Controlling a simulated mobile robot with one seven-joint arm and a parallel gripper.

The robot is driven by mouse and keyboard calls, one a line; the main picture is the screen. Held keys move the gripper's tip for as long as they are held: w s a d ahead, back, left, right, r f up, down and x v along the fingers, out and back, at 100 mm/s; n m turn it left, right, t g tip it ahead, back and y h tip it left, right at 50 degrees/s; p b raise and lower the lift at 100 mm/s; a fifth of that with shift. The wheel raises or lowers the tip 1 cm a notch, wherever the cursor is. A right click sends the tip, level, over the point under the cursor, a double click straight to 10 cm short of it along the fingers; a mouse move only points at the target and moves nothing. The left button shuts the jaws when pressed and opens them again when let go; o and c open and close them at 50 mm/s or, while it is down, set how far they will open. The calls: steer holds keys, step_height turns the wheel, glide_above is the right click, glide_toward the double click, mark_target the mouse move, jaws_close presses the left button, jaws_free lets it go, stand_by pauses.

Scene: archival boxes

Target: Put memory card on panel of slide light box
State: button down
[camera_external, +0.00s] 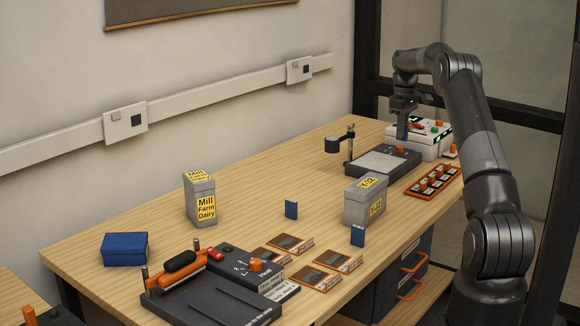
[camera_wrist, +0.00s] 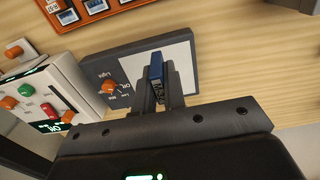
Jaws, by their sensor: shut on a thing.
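My gripper (camera_external: 402,122) is at the far end of the table, over or beside the slide light box (camera_external: 408,155). In the wrist view my gripper (camera_wrist: 160,92) is shut on a small blue memory card (camera_wrist: 156,67), held on edge between the fingers. The light box is dark grey with a pale panel (camera_external: 378,163) and an orange knob; it also shows in the wrist view (camera_wrist: 112,67). The card overlaps the pale panel (camera_wrist: 184,60) in the wrist view. I cannot tell whether it touches it. Two similar blue cards stand nearer, one (camera_external: 291,209) left and one (camera_external: 358,236) right.
A white device (camera_external: 432,148) with coloured buttons adjoins the light box. A loupe on a post (camera_external: 336,145) rises at its left. An orange slide tray (camera_external: 434,181) lies right. A grey box (camera_external: 365,202) stands in front.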

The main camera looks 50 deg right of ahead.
glide_above(371, 166)
step_height(371, 166, down, 5)
steer(key=shift+s+a+f, duration=0.1)
steer(key=shift+s+f, duration=0.05)
steer(key=shift+f, duration=2.1)
steer(key=shift+f, duration=0.15)
steer(key=c, duration=1.5)
jaws_free()
